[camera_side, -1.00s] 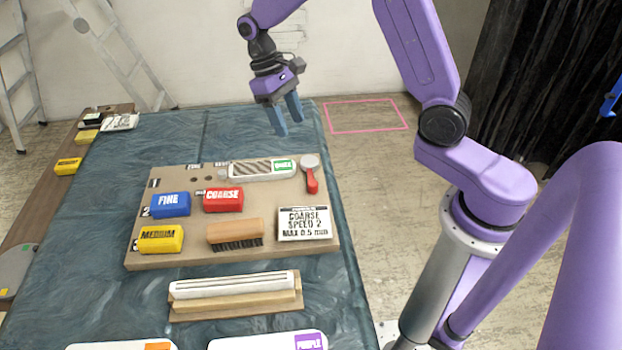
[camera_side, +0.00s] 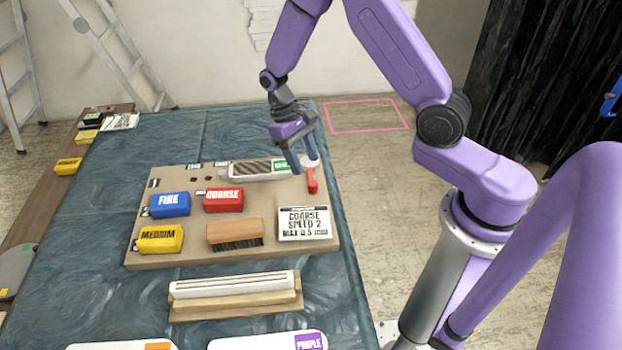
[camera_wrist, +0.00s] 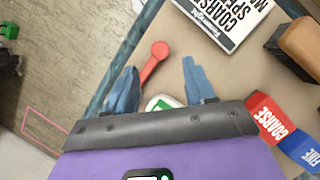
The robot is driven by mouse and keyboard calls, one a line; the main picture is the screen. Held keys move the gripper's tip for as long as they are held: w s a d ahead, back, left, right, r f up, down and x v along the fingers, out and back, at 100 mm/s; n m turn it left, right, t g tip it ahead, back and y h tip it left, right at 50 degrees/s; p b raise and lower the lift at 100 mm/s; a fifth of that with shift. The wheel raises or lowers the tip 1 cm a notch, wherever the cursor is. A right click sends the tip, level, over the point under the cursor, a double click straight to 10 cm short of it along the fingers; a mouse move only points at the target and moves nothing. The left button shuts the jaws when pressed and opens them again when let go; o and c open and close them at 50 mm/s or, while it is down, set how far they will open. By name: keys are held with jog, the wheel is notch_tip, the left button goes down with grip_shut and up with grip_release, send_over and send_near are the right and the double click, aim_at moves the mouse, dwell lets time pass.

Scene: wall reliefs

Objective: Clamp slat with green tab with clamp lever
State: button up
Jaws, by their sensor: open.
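The slat (camera_side: 255,169) is white with a dark hatched strip and a green tab (camera_side: 281,164) at its right end. It lies at the far edge of the tan board. The clamp lever has a red handle (camera_side: 312,182) and a pale round head, partly hidden by my fingers, beside the tab's end. The red handle also shows in the wrist view (camera_wrist: 155,60), with a bit of the green tab (camera_wrist: 160,103) behind my gripper's edge. My gripper (camera_side: 306,169) is open and empty, its blue fingers over the lever and tab end. In the wrist view, the fingers (camera_wrist: 160,85) stand either side of the handle's line.
The tan board (camera_side: 190,258) carries blue (camera_side: 171,204), red (camera_side: 223,200) and yellow (camera_side: 160,239) blocks, a brush (camera_side: 234,232) and a sign card (camera_side: 304,223). A wooden rack with a white slat (camera_side: 235,292) stands in front.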

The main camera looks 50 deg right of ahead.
aim_at(311, 182)
jog(key=x, duration=0.6)
jog(key=shift+s+f, duration=0.2)
jog(key=shift+w+a, duration=0.1)
grip_shut()
